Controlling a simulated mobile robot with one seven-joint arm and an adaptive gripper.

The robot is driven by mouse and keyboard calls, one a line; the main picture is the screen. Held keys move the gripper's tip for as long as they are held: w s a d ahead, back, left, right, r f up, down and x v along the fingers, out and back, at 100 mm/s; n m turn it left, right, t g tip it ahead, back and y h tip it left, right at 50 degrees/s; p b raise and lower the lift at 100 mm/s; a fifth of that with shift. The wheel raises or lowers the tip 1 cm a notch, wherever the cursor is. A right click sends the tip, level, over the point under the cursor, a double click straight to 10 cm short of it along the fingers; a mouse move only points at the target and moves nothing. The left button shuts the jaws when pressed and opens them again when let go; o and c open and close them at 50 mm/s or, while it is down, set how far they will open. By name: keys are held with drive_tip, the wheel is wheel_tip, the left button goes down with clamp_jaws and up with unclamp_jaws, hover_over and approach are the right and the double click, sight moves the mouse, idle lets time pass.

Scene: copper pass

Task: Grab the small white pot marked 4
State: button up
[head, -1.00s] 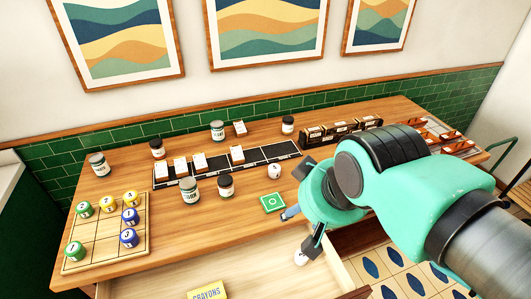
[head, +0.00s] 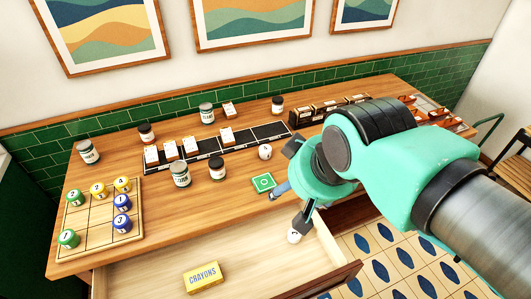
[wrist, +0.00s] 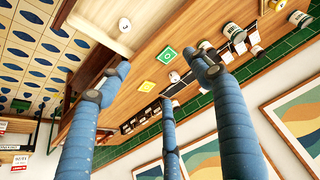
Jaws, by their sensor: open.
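Two small white pots with dark marks show. One pot (head: 265,152) stands on the wooden table beside a green square tile (head: 263,183); the other pot (head: 293,236) is in the open drawer, close to my gripper's lower dark part. The marks are too small to read, so I cannot tell which is the 4. In the head view my gripper (head: 288,186) hangs over the table's front edge, partly hidden by my arm.
The open drawer (head: 150,275) holds a yellow crayons box (head: 207,277). A board (head: 95,215) with numbered green, yellow and blue pots is at the left. Jars and a black tray (head: 238,139) with cards stand mid-table. Dark boxes (head: 330,108) stand behind my arm.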

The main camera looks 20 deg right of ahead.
drive_tip(key=w, duration=0.1)
drive_tip(key=n+g+p, duration=0.3)
drive_tip(key=g+p, duration=0.3)
drive_tip(key=p, duration=0.2)
hover_over(264, 148)
wheel_tip(264, 148, down, 18)
drive_tip(key=shift+d, duration=0.1)
drive_tip(key=shift+f, duration=0.1)
drive_tip(key=shift+f+b, duration=0.7)
drive_tip(key=shift+f, duration=3.5)
